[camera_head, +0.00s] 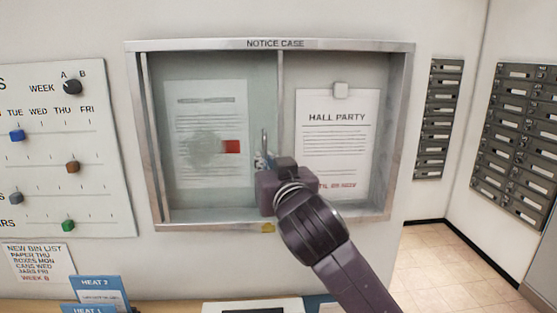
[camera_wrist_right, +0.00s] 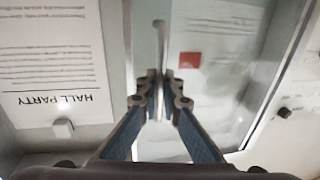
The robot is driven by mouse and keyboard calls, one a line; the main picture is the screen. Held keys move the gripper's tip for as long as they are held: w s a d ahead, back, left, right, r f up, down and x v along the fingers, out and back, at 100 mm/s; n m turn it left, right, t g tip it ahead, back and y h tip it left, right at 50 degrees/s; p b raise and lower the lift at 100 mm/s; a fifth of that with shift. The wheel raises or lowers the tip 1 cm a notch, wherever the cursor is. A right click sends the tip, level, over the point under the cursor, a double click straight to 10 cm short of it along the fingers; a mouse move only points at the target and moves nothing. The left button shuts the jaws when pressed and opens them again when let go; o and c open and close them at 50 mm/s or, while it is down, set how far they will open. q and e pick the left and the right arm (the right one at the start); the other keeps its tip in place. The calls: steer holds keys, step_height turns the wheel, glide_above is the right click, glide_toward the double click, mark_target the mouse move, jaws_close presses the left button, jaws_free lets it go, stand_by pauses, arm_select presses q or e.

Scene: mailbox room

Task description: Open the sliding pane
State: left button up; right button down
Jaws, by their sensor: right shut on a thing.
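The notice case (camera_head: 275,45) hangs on the wall with a metal frame. Its tinted glass sliding pane (camera_head: 205,200) covers the left half, and the right half looks uncovered. A slim upright metal handle (camera_head: 264,140) stands at the pane's right edge. My right gripper (camera_head: 263,162) is at this handle, its body hiding the lower part. In the wrist view, which is turned upside down, the fingers (camera_wrist_right: 161,88) are closed around the handle (camera_wrist_right: 161,45), with the pane (camera_wrist_right: 210,95) on the right. My left gripper is not in view.
A "HALL PARTY" sheet (camera_head: 337,150) hangs in the right half under a pale clip (camera_head: 341,90). Behind the pane are a paper with a red patch (camera_head: 231,146). A week board (camera_head: 60,150) is left, grey mailboxes (camera_head: 515,130) right. A counter (camera_head: 170,306) runs below.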

steer(key=shift+f, duration=0.1)
steer(key=c, duration=2.3)
jaws_free()
steer(key=shift+o, duration=0.9)
steer(key=shift+d, duration=0.1)
steer(key=shift+s, duration=0.15)
steer(key=v, duration=1.1)
steer(key=shift+s, duration=0.35)
steer(key=shift+d, duration=0.15)
